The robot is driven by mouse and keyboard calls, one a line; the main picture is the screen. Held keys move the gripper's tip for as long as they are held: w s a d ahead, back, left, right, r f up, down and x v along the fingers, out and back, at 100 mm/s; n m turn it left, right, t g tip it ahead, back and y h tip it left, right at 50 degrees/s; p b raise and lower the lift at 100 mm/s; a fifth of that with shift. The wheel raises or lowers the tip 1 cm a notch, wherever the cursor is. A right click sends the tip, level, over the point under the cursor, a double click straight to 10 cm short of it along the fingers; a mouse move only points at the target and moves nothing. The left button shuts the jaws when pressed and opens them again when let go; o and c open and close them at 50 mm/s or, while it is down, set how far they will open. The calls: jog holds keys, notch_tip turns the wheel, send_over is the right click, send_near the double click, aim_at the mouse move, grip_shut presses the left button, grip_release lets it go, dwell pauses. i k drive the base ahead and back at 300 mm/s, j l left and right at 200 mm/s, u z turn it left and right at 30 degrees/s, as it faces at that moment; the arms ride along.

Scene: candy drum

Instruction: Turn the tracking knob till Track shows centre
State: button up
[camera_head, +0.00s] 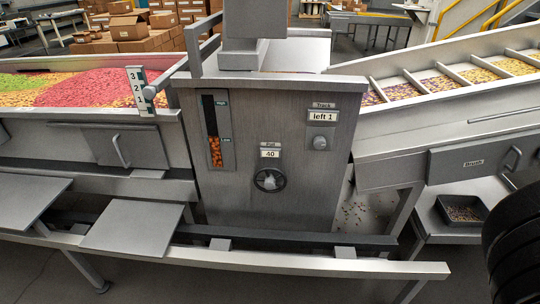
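The tracking knob (320,142) is a small grey round knob on the upper right of the metal cabinet front (260,205). Just above it, the Track display (323,116) reads "left 1". My gripper is not in view, and nothing visible touches the knob.
Left of the knob are a larger dial (269,180) under a display reading 40 and a level window (217,132) with orange candy. A ribbed conveyor (440,84) slopes up right. Metal rails (270,262) run low before the cabinet. A dark tray (463,210) sits at right.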

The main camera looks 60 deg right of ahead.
aim_at(320, 143)
jog(key=z, duration=1.4)
